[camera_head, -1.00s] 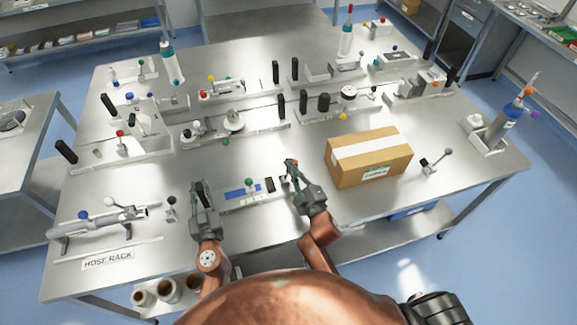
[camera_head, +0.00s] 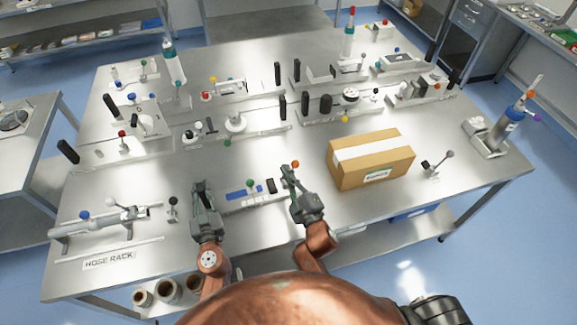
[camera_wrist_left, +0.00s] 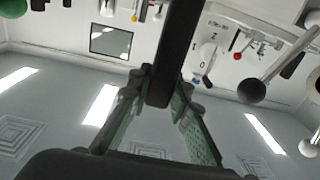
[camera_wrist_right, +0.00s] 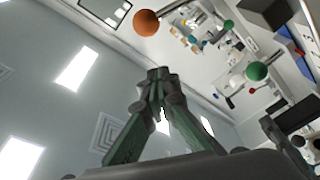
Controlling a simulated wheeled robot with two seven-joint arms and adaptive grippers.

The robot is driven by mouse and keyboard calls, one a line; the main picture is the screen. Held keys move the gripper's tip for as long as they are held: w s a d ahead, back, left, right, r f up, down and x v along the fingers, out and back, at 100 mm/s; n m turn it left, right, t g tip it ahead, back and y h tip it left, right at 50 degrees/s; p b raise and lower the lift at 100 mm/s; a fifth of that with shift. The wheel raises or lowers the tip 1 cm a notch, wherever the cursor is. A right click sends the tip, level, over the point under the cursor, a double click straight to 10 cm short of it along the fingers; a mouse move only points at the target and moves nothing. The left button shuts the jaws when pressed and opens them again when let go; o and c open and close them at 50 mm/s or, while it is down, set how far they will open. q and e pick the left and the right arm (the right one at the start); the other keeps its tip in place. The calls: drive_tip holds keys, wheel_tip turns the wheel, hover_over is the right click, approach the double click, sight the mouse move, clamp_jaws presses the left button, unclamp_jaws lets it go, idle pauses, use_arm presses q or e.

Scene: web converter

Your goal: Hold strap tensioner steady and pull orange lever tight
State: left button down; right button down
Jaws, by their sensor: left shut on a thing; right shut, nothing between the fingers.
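The strap tensioner fixture lies at the near middle of the table, with a blue strip (camera_head: 237,195), a green ball (camera_head: 249,182) and a black upright. An orange ball (camera_head: 295,164), the lever's knob, shows just beyond my right gripper (camera_head: 286,172). My right gripper is shut and empty. In the right wrist view the orange ball (camera_wrist_right: 146,22) sits beyond the closed fingertips (camera_wrist_right: 158,76), apart from them in the picture. My left gripper (camera_head: 201,187) stands at the fixture's left end. It is shut on a black post (camera_wrist_left: 177,50), seen between its fingers. The lever's shaft is mostly hidden.
A cardboard box (camera_head: 371,172) stands right of my right gripper. A hose rack (camera_head: 110,222) and a small knobbed lever (camera_head: 173,209) are left of my left gripper. Several other fixtures line the back. Bare table lies between the tensioner and the middle row.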

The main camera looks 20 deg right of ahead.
use_arm(q)
drive_tip(key=shift+s+a+f, duration=0.1)
drive_tip(key=shift+a+f, duration=0.05)
drive_tip(key=shift+f, duration=0.45)
use_arm(e)
drive_tip(key=s+d, duration=0.1)
drive_tip(key=s, duration=0.5)
drive_tip(key=shift+s+f, duration=0.2)
drive_tip(key=shift+s, duration=0.2)
use_arm(q)
drive_tip(key=shift+r, duration=0.3)
use_arm(e)
drive_tip(key=shift+f, duration=0.15)
use_arm(q)
drive_tip(key=c, duration=2.2)
unclamp_jaws()
drive_tip(key=o, duration=0.5)
drive_tip(key=shift+r, duration=0.3)
use_arm(e)
drive_tip(key=shift+w, duration=0.1)
use_arm(q)
drive_tip(key=s, duration=1.1)
drive_tip(key=shift+s+d, duration=0.35)
drive_tip(key=shift+s, duration=0.05)
